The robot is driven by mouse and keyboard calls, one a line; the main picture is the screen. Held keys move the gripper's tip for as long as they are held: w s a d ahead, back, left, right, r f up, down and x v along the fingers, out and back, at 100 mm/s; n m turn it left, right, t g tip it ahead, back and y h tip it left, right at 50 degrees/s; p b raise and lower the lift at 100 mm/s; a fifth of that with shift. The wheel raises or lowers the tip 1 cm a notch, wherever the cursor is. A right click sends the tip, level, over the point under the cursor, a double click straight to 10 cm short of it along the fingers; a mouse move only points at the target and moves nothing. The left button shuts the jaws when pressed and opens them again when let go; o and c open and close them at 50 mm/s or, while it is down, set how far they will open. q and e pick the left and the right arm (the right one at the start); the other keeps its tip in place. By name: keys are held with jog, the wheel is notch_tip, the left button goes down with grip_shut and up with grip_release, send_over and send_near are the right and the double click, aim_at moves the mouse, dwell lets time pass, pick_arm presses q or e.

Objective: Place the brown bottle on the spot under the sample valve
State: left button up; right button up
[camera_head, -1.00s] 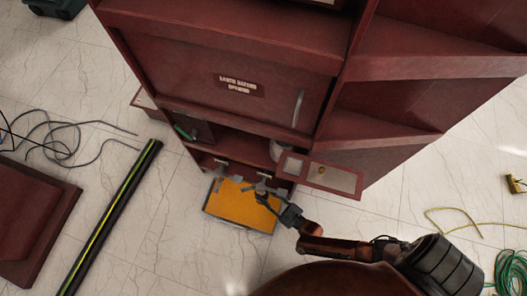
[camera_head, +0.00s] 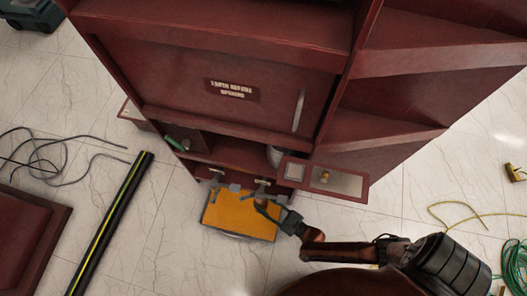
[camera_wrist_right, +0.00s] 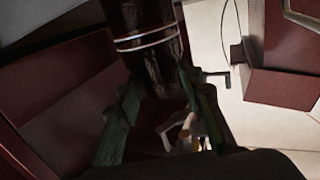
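My right gripper (camera_head: 264,199) comes in low from the right, above the far right part of the orange panel (camera_head: 237,217). In the right wrist view its two greenish fingers (camera_wrist_right: 160,100) are spread apart. A dark brown cylinder with pale bands (camera_wrist_right: 150,40) shows at and between the fingertips; I cannot tell whether it is the brown bottle or whether the fingers touch it. A small brass fitting, perhaps the sample valve (camera_head: 324,177), sits on a pale plate right of the gripper. No bottle is clear in the head view. My left gripper is out of view.
The dark red cabinet (camera_head: 190,60) fills the upper middle, with a low open bay (camera_head: 225,150) and a grey rounded part (camera_head: 275,155). A black and yellow bar (camera_head: 112,220) and cables (camera_head: 45,165) lie left. A green hose (camera_head: 515,262) lies right.

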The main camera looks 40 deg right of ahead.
jog(key=shift+o, duration=0.8)
jog(key=v, duration=1.2)
jog(key=shift+r, duration=0.15)
